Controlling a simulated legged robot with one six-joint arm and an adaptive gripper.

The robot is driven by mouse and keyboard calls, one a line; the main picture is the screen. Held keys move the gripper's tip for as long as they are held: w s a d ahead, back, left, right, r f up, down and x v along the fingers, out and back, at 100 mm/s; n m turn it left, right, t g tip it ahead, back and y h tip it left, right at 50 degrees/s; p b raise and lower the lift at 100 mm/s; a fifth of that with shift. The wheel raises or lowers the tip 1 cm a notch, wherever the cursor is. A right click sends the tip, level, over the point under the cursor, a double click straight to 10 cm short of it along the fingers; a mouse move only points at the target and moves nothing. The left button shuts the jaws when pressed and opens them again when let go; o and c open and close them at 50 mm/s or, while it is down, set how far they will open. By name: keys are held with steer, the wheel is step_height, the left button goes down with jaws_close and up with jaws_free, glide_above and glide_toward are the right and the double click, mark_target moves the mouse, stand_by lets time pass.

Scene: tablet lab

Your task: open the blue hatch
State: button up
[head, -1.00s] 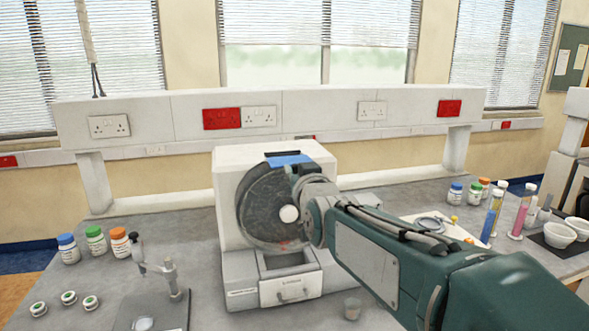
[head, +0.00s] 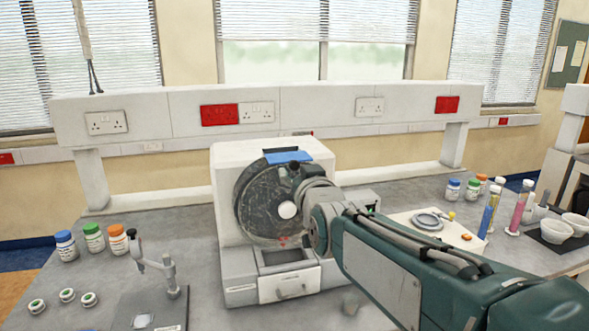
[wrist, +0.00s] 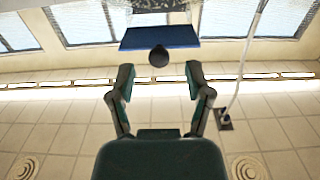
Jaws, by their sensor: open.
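The blue hatch (head: 290,157) is a small flat flap at the top of the dark round drum (head: 262,205) on the white machine (head: 225,165). In the wrist view the hatch (wrist: 160,38) is a dark blue panel with a round dark knob (wrist: 159,57) at its lower edge. My gripper (wrist: 159,70) is open, one finger on each side below the knob; I see no clear contact. In the head view my arm's end is beside the drum's upper right, and the fingers are mostly hidden.
Capped bottles (head: 93,238) stand at left, near a small stand (head: 170,275). A tray (head: 400,222) and coloured cylinders (head: 489,214) are at right.

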steer(key=v, duration=0.9)
steer(key=s+d+f+m+g+h, duration=0.1)
steer(key=s+d+f+g+h, duration=0.1)
steer(key=s+d+f+g, duration=0.4)
steer(key=s+d+f+m+g+h, duration=0.2)
steer(key=s+d+f+g, duration=0.3)
steer(key=s+f, duration=0.9)
steer(key=shift+d+g+h, duration=0.4)
steer(key=shift+d+h, duration=0.1)
steer(key=shift+d, duration=0.5)
